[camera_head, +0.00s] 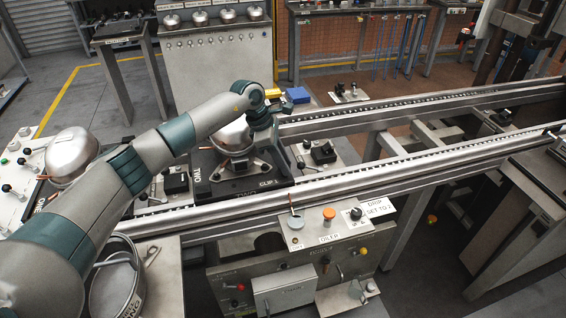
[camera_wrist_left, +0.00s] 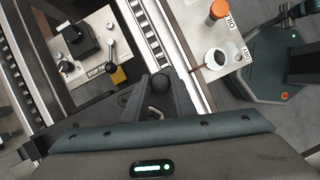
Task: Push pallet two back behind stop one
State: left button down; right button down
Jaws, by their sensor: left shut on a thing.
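Pallet two (camera_head: 213,182) is a dark plate marked TWO on the roller conveyor, carrying a silver compressor (camera_head: 231,137). My left gripper (camera_head: 272,143) reaches down at the pallet's right side, beside the compressor. It is shut on a small part there, mostly hidden by the fingers; the left wrist view shows the closed fingers (camera_wrist_left: 158,95). A black stop block (camera_head: 322,152) with levers stands right of the pallet; its label in the left wrist view (camera_wrist_left: 103,70) appears to read STOP TWO. Another black block (camera_head: 175,180) stands left of the pallet, its label unreadable. My right gripper is out of view.
Another silver compressor (camera_head: 72,153) stands farther left. The conveyor rails (camera_head: 420,165) run clear to the right. A front panel (camera_head: 325,228) carries an orange button and a small lever. A blue box (camera_head: 297,95) lies behind the conveyor.

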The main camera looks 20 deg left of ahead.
pick_arm(q)
jog(key=shift+w+r, duration=0.1)
jog(key=shift+r, duration=0.1)
jog(key=c, duration=1.4)
grip_release()
jog(key=shift+f, duration=0.1)
jog(key=shift+b+v, duration=0.35)
jog(key=shift+v, duration=0.45)
jog(key=b+v, duration=0.3)
jog(key=v, duration=1.3)
jog(key=shift+b, duration=0.4)
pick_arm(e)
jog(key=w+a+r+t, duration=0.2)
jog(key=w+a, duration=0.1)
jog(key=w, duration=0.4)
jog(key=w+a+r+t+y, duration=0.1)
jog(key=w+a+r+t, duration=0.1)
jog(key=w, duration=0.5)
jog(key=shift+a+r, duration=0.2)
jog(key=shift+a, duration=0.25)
